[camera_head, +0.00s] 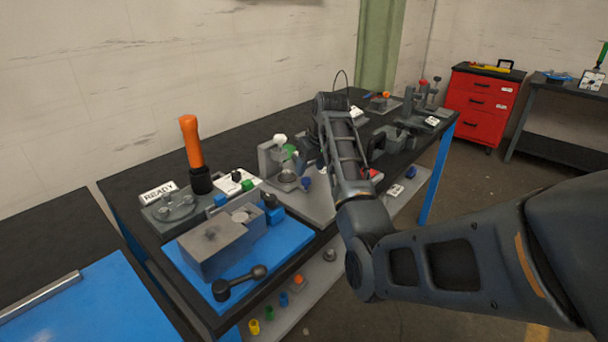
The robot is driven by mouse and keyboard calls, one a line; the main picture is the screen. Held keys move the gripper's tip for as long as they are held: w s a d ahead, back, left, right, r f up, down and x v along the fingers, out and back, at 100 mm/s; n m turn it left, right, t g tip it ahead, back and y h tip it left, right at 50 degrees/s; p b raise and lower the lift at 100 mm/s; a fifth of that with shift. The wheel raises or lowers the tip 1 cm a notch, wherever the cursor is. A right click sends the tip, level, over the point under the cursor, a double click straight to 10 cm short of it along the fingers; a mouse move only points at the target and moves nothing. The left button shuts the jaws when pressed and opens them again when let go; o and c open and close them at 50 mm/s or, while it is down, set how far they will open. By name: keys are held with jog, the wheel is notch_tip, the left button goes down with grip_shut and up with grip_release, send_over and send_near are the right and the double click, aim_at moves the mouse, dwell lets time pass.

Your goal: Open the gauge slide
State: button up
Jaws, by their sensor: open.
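A grey fixture (268,160) stands mid-bench, with a white knob (280,140), a green part (289,150) and a round dial-like piece (287,176). It may carry the gauge slide, but I cannot tell which part is the slide or how far it is open. My arm reaches in from the right and bends down over the bench. My gripper (306,157) is just right of the fixture, close to the green part. It is open; its fingertips are small and partly hidden, and I cannot tell whether they touch anything.
A grey vise-like block (215,245) with a black-handled lever sits on a blue mat at the front left. An orange-handled tool (192,145) stands upright behind it. More fixtures (405,125) crowd the bench's right end. A red drawer cabinet (482,105) stands beyond.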

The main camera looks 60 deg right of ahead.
aim_at(306, 178)
jog(key=shift+x, duration=2.6)
jog(key=shift+c, duration=0.5)
grip_shut()
